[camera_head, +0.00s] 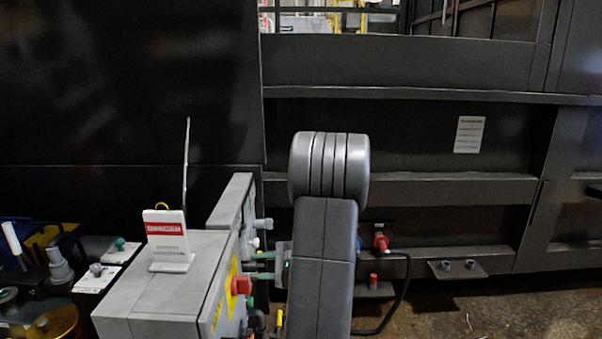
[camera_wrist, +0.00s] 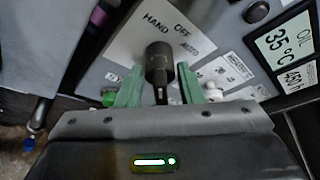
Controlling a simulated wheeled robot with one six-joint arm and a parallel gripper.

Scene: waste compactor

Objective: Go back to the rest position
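My gripper (camera_wrist: 160,88) shows in the wrist view with its two green fingers apart. The black selector knob (camera_wrist: 159,64) stands between them, with visible gaps on both sides, so the gripper is not clamped on it. The knob sits on a light panel plate (camera_wrist: 125,52) marked HAND, OFF and AUTO. In the head view my gripper (camera_head: 263,266) faces the right side of the grey control box (camera_head: 150,300), with its green fingers close to the controls. The knob cannot be made out there, and my arm hides part of the area behind.
A red button (camera_head: 241,285) protrudes from the box's right side. A white danger sign (camera_head: 168,240) stands on its top. The dark compactor wall (camera_head: 420,150) spans the back. Floor (camera_head: 500,315) shows at lower right.

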